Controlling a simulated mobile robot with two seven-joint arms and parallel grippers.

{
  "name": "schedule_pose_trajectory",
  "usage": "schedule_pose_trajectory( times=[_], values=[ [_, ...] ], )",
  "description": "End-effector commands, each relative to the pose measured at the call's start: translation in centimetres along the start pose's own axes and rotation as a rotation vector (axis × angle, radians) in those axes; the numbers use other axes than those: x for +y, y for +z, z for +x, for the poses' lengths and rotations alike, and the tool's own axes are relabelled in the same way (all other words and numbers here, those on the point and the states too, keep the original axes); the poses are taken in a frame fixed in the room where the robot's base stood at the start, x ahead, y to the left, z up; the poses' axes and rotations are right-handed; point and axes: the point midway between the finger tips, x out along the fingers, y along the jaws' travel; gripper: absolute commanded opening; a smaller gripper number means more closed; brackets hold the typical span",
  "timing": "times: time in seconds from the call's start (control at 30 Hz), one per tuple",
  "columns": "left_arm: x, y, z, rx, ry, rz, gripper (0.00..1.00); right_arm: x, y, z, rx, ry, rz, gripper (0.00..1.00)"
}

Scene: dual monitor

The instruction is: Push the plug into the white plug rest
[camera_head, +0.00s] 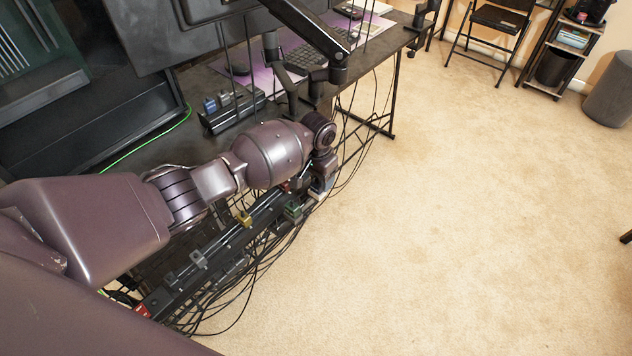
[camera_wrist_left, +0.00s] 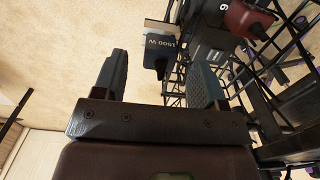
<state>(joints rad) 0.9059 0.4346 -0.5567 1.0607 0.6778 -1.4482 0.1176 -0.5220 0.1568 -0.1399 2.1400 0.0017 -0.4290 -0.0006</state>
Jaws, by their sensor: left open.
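In the left wrist view my left gripper (camera_wrist_left: 157,64) is open, with its two dark fingers apart. A dark blue-grey plug (camera_wrist_left: 157,52) marked "1500 W" shows ahead of the gap between the fingertips, and neither finger visibly touches it. A white piece (camera_wrist_left: 156,25), which looks like the plug rest, lies just behind the plug. I cannot tell how far the plug sits in it. In the head view my left arm reaches over the cable rack, its gripper (camera_head: 322,172) pointing down at the rack's far end. A white piece (camera_head: 318,195) shows beneath it. My right gripper is not in view.
The black rack (camera_head: 215,248) under the desk holds a yellow plug (camera_head: 244,218), a green plug (camera_head: 293,211) and loose cables. A dark red plug (camera_wrist_left: 246,20) sits beside the gripper's right finger. The desk (camera_head: 385,45) and monitor arms stand behind; carpet (camera_head: 450,220) at right is clear.

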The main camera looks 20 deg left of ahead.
Motion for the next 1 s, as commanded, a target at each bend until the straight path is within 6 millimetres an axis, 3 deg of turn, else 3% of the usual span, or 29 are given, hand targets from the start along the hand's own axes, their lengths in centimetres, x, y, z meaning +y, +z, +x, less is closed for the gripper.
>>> schedule_pose_trajectory(
  times=[0.03, 0.1, 0.4, 1.0],
  values=[
    [-0.1, -0.3, -1.9, 0.012, -0.003, 0.0, 0.65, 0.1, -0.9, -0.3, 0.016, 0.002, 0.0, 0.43],
    [-0.1, -0.2, -3.3, 0.011, -0.003, 0.0, 0.65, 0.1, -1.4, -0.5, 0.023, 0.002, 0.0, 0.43],
    [-0.1, -0.1, -7.4, 0.006, -0.002, -0.001, 0.65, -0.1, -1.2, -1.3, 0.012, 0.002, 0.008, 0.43],
    [0.0, 0.0, -8.0, 0.002, 0.0, -0.001, 0.65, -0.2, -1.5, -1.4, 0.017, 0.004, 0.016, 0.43]
  ],
)
